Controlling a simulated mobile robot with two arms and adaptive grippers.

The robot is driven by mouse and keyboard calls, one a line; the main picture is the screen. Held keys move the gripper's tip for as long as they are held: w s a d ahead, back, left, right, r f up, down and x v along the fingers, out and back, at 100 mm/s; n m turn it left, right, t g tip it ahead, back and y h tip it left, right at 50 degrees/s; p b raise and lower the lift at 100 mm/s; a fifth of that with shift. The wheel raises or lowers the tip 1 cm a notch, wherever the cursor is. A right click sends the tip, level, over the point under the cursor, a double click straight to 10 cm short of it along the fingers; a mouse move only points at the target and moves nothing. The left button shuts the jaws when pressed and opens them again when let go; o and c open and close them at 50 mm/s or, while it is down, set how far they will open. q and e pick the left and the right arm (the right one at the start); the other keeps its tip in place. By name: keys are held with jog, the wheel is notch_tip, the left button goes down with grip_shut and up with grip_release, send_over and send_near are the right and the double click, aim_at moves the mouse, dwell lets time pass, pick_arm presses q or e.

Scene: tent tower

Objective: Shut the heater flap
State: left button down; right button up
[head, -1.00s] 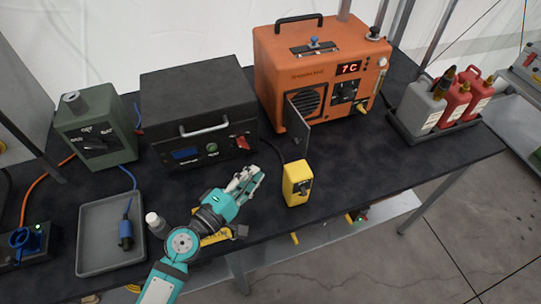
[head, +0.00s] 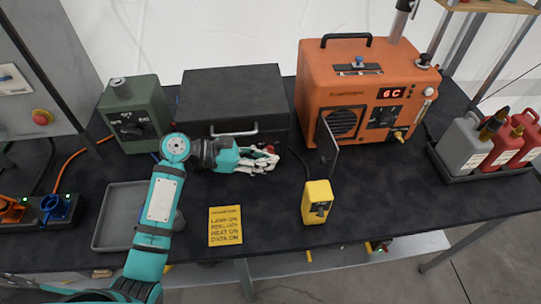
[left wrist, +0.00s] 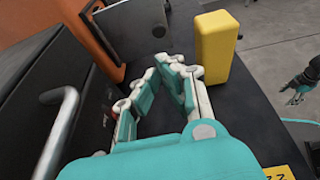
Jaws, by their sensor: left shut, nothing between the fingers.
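The orange heater (head: 345,65) stands at the back of the table. Its grey flap (head: 331,150) is hinged beside the round grille (head: 342,122) and stands open, sticking out toward the front. The grille is uncovered. In the left wrist view the flap (left wrist: 130,27) shows beyond the fingertips. My left gripper (head: 275,160) is shut and empty, in front of the black box and left of the flap, with a gap between them. It also shows in the left wrist view (left wrist: 174,62). My right gripper (left wrist: 300,85) appears small at that view's right edge; its jaw state is unclear.
The black box (head: 230,90) with a handle is close behind my left gripper. A yellow block-shaped device (head: 317,203) stands in front of the flap. A yellow note (head: 225,226) and grey tray (head: 112,222) lie leftward. Canisters (head: 465,145) stand at right.

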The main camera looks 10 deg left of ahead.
pick_arm(q)
jog(key=r+p+x, duration=0.1)
jog(key=x, duration=1)
jog(key=shift+p, duration=0.4)
jog(key=shift+d+r, duration=0.1)
